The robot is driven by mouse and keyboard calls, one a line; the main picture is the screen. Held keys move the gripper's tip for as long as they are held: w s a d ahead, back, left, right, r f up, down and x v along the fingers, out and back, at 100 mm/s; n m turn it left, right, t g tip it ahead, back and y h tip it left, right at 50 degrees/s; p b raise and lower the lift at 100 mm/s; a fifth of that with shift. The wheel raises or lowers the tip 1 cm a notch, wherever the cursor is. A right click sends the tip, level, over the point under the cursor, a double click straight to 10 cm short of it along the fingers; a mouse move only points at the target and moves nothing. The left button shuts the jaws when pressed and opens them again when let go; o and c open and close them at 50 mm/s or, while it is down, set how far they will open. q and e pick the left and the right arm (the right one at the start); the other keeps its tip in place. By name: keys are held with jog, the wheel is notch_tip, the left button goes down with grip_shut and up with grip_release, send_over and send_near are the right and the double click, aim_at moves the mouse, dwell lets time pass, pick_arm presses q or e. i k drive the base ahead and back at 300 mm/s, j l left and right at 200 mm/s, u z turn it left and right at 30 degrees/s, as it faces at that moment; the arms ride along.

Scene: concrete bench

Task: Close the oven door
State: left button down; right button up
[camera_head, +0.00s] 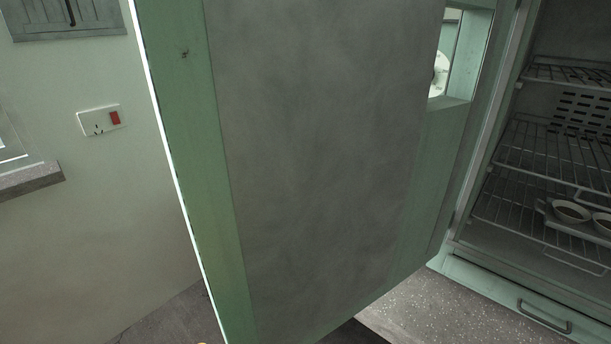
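The oven door (320,150) stands wide open and fills the middle of the head view. Its inner face is a grey panel with a green frame, and its free edge (186,170) is on the left. The door joins the green oven body at the right. The oven's inside (590,60) is open to view, with several wire racks (545,150). A muffin tin (572,211) sits on the lower rack at the right edge. Neither of my grippers shows in this view.
A speckled bench surface (440,305) lies below the oven. A drawer handle (543,316) is on the oven's lower front. The wall at left has a socket with a red switch (115,118), a grey ledge (30,180) and a grey cabinet (65,18). The space left of the door looks clear.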

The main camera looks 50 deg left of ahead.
aim_at(315, 169)
jog(key=j+z, duration=0.1)
jog(key=j, duration=0.3)
jog(key=k+j+z, duration=0.1)
jog(key=j, duration=0.3)
jog(key=k+j+z, duration=0.1)
jog(key=j, duration=0.3)
jog(key=j+z, duration=0.1)
jog(key=j, duration=0.25)
jog(key=k+j+z, duration=0.15)
jog(key=j, duration=0.25)
jog(key=k+j+z, duration=0.1)
jog(key=j, duration=0.25)
